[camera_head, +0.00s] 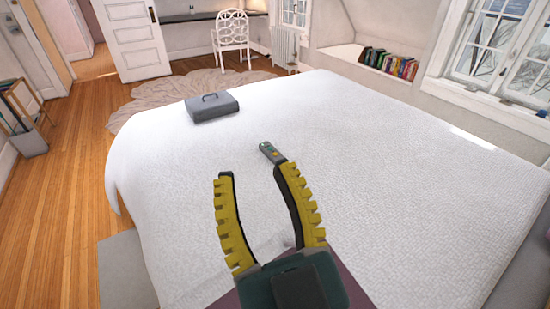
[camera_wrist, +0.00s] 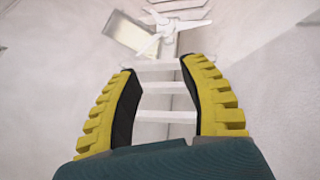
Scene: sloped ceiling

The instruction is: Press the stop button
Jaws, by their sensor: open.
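A small dark grey-green handheld device (camera_head: 271,153) lies on the white bed in the head view. It has small coloured marks on its top, too small to read; I cannot make out a stop button. My gripper (camera_head: 253,170), with yellow ridged fingers, is open and empty in the foreground. In the picture, the device shows just beyond the tip of the right finger; I see no contact. In the wrist view my gripper (camera_wrist: 159,65) is also open, with no device visible between its fingers.
The white bed (camera_head: 370,150) fills the middle, mostly clear. A grey case (camera_head: 212,107) lies near its far left edge. Books (camera_head: 390,63) stand in a niche beyond. A white chair (camera_head: 231,32) stands at the back. The wrist view shows a ceiling fan (camera_wrist: 165,32).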

